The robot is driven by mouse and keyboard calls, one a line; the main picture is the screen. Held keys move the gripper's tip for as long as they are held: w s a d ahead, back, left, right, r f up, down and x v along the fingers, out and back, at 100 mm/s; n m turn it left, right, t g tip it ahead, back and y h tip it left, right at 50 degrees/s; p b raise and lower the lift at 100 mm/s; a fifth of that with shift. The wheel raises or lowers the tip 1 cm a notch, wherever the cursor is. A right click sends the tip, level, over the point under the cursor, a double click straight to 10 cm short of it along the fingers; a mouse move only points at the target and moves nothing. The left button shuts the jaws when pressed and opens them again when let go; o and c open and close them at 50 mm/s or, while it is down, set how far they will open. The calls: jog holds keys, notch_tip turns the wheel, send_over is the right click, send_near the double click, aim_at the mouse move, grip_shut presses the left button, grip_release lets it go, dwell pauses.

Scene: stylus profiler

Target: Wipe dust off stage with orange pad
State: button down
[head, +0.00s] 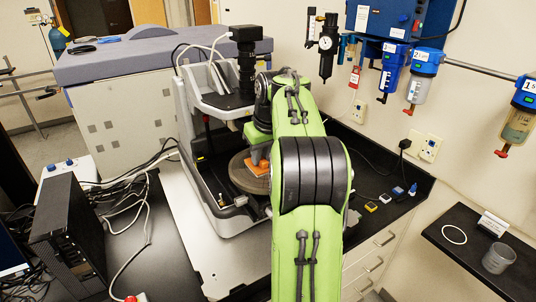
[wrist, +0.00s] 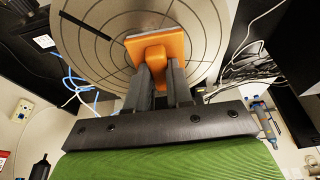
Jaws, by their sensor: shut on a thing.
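The orange pad (wrist: 157,47) is held between the two dark fingers of my gripper (wrist: 158,80) in the wrist view. The gripper is shut on the pad's raised grip. The pad lies over the round stage (wrist: 208,50), which has a grid of rings and radial lines. I cannot tell whether the pad touches the stage. In the head view the pad (head: 258,167) shows above the round stage (head: 240,180), under the profiler's frame. My green arm hides part of the stage and most of the gripper there. I cannot make out dust on the stage.
The profiler's white frame (head: 190,110) with a black camera head (head: 245,65) surrounds the stage. A black computer box (head: 72,225) and loose cables stand at the left. Small coloured blocks (head: 371,206) lie on the counter at the right. A grey cup (head: 498,258) stands on the right shelf.

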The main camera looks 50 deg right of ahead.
aim_at(247, 162)
jog(key=shift+w+a+f+b, duration=0.1)
jog(key=shift+w+a+b, duration=0.15)
jog(key=shift+a, duration=0.65)
jog(key=shift+w+a+b, duration=0.1)
jog(key=shift+w+a, duration=0.15)
jog(key=shift+a, duration=0.65)
jog(key=shift+w+d+r+p, duration=0.3)
jog(key=shift+w+p, duration=0.25)
jog(key=shift+p, duration=0.45)
jog(key=shift+w+d+f, duration=0.1)
jog(key=shift+w+d, duration=0.15)
jog(key=shift+d, duration=0.15)
jog(key=shift+s+d+p, duration=0.3)
jog(key=shift+d+p, duration=0.15)
jog(key=shift+d, duration=0.15)
jog(key=shift+s+d+p, duration=0.25)
jog(key=shift+d+p, duration=0.15)
jog(key=shift+d, duration=0.2)
jog(key=shift+s+d, duration=0.1)
jog(key=shift+d, duration=0.55)
jog(key=shift+s+d+f, duration=0.1)
jog(key=shift+s+d, duration=0.2)
jog(key=shift+d, duration=0.7)
jog(key=shift+s+d+f, duration=0.1)
jog(key=shift+s+d, duration=0.25)
jog(key=shift+d, duration=0.6)
jog(key=shift+s+d+f, duration=0.1)
jog(key=shift+s+d, duration=0.2)
jog(key=shift+d, duration=0.7)
